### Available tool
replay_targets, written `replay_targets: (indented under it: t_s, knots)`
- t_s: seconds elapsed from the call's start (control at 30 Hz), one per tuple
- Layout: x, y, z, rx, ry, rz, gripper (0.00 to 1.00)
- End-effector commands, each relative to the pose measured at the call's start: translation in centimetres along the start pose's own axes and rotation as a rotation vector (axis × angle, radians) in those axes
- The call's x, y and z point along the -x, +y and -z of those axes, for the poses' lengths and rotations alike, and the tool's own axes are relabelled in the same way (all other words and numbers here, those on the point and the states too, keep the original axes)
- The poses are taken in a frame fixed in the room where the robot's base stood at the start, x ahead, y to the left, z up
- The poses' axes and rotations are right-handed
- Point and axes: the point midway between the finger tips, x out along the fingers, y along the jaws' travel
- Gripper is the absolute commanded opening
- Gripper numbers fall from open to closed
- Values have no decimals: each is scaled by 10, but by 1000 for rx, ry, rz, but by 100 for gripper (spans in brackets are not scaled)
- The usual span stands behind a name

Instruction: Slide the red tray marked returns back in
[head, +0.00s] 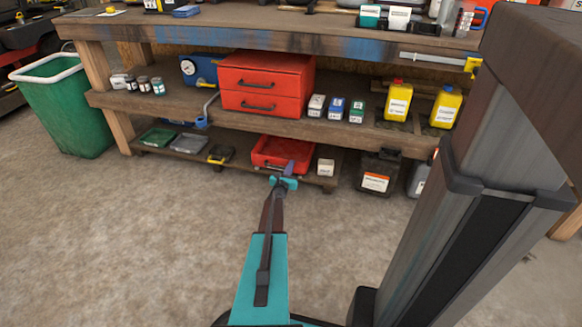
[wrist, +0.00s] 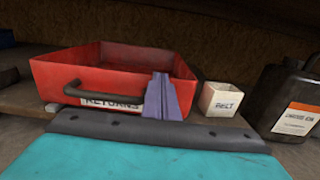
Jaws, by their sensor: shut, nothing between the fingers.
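The red tray (head: 262,160) sits on the lowest shelf under the bench, with its front wall towards me. In the wrist view the tray (wrist: 100,72) is open-topped and looks empty, with a dark bar handle (wrist: 85,90) and a white label reading RETURNS, partly hidden. My gripper (head: 289,167) is at the right part of the tray's front. Its purple fingers (wrist: 165,97) are shut together with nothing between them, in front of the handle's right end. I cannot tell whether they touch the tray. The tray's front lies near the shelf's front edge.
A white box marked BELT (wrist: 220,100) stands just right of the tray, then a black jug (head: 377,173). A yellow-black tool (head: 220,154) and a grey tray (head: 189,143) lie left. The red drawer cabinet (head: 262,84) stands on the shelf above. The floor in front is clear.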

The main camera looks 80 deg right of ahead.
Motion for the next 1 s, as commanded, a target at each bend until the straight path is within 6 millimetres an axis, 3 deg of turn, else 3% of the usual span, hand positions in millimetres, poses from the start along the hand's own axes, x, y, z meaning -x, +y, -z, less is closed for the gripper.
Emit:
replay_targets:
  t_s: [0.03,0.37,0.87,1.0]
  knots:
    - [-11,5,-4,0,-2,-8,0]
    - [-6,4,-3,1,-2,-7,0]
    - [43,2,-2,-1,-2,-3,0]
    - [66,2,-5,0,-1,-4,0]
